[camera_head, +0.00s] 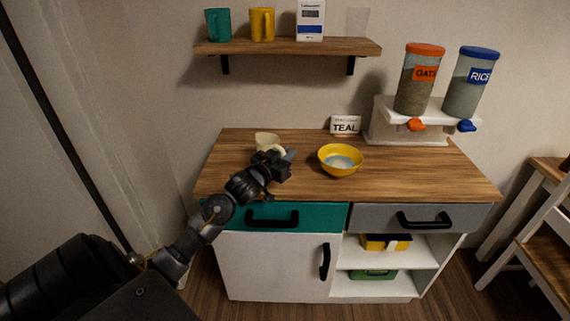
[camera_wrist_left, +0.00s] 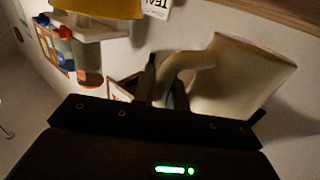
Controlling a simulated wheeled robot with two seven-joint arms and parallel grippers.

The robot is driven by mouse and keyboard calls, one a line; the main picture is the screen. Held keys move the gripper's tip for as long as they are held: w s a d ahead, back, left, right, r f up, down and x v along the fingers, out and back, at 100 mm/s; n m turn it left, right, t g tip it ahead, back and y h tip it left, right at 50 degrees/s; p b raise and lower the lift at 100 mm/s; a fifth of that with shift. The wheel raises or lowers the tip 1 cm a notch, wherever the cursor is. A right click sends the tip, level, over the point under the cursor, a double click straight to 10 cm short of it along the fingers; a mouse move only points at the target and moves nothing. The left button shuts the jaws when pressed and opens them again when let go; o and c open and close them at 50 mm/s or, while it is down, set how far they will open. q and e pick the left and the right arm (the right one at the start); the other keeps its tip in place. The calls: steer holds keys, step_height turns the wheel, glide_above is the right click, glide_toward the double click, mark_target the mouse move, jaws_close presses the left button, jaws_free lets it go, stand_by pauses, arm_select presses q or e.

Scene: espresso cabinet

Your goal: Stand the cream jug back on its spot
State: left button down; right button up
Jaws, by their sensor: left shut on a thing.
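The cream jug (camera_head: 266,141) is at the left part of the wooden counter top, partly hidden behind my left gripper (camera_head: 285,158). In the left wrist view the jug (camera_wrist_left: 240,77) fills the upper right, with its curved handle (camera_wrist_left: 180,67) between the fingers. My left gripper (camera_wrist_left: 163,90) is shut on that handle. I cannot tell whether the jug touches the counter. No spot mark for the jug is visible. My right gripper is not in view.
A yellow bowl (camera_head: 340,160) with pale contents stands right of the jug. A wall shelf (camera_head: 290,47) hangs above. The counter's right front (camera_head: 430,178) is clear.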

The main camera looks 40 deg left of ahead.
arm_select(q)
steer(key=shift+w+a+f, duration=0.15)
steer(key=shift+a+f, duration=0.2)
steer(key=shift+f, duration=0.05)
steer(key=shift+a+f, duration=0.1)
steer(key=shift+f, duration=1.5)
steer(key=shift+f, duration=0.2)
steer(key=c, duration=1.4)
jaws_free()
steer(key=shift+r, duration=0.2)
steer(key=s, duration=1.2)
steer(key=shift+d+b, duration=0.3)
steer(key=shift+d, duration=0.1)
